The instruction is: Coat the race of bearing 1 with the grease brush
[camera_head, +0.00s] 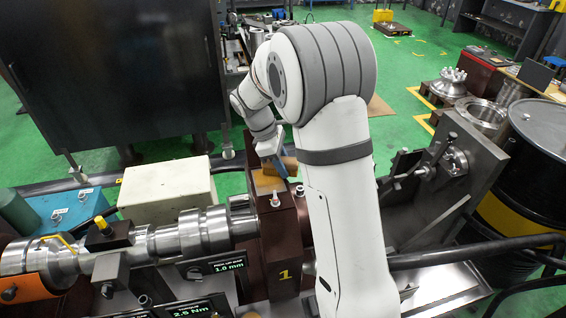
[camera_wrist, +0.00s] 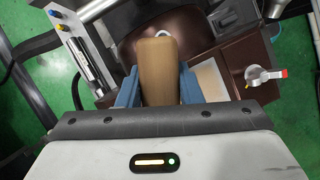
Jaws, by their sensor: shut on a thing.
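Bearing 1 is the dark red-brown block (camera_head: 284,255) marked with a yellow 1, left of my arm in the head view. My gripper (camera_head: 274,160) is above the top of this block. In the wrist view, the blue fingers of my gripper (camera_wrist: 160,85) are shut on a tan handle (camera_wrist: 158,65), which I take as the grease brush. The brown housing (camera_wrist: 215,50) lies beyond and under it. The brush's bristles are hidden, and I cannot tell whether they touch the race. The race itself does not show clearly.
A small valve with a red tip (camera_wrist: 265,78) stands on the housing close to the right. A steel shaft (camera_head: 180,238) runs left from the block. A cream box (camera_head: 167,190) stands behind the shaft. A black drum (camera_head: 545,150) is at the right.

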